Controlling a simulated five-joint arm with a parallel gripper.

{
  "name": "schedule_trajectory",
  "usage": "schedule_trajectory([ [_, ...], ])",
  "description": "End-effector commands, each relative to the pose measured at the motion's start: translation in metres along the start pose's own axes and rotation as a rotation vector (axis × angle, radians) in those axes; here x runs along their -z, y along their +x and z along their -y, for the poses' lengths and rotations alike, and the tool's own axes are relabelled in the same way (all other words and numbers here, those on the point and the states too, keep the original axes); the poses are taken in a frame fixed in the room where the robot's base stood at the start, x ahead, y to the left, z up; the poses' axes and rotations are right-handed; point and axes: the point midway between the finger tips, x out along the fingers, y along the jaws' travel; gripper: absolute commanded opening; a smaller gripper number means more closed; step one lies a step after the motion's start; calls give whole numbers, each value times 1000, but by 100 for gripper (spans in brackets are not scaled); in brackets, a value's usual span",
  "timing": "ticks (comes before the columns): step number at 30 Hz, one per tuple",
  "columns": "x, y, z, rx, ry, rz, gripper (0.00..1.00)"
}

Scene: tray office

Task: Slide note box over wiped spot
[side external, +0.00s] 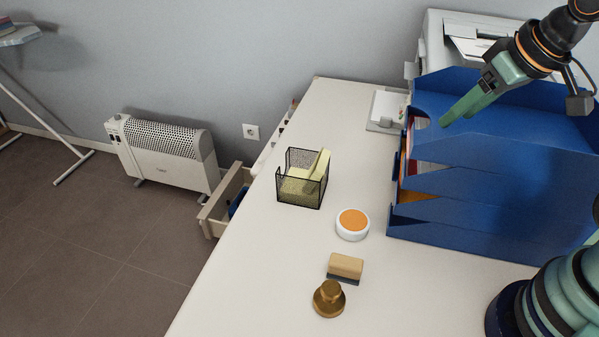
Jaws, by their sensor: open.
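The note box (290,190) is a black mesh holder with yellow notes (316,166) in it. It stands upright on the white desk (265,262), near the desk's left edge. No wiped spot can be told apart on the pale desk top. My gripper (448,119) has green fingers and is open and empty. It is up at the right, over the blue letter trays, well apart from the note box.
A white round pot with an orange top (352,223), a wooden block (345,267) and a brass knob-shaped weight (329,299) stand in front of the box. Blue stacked trays (480,165) fill the right. An open drawer (222,204) juts out left.

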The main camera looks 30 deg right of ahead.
Motion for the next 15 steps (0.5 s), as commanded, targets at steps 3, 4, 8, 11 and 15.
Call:
schedule_trajectory([
  [3, 0, 0, 0, 0, 0, 0, 59],
  [4, 0, 0, 0, 0, 0, 0, 59],
  [8, 0, 0, 0, 0, -1, 0, 59],
  [11, 0, 0, 0, 0, 0, 1, 36],
  [15, 11, -1, 2, 3, 21, 16, 0],
])
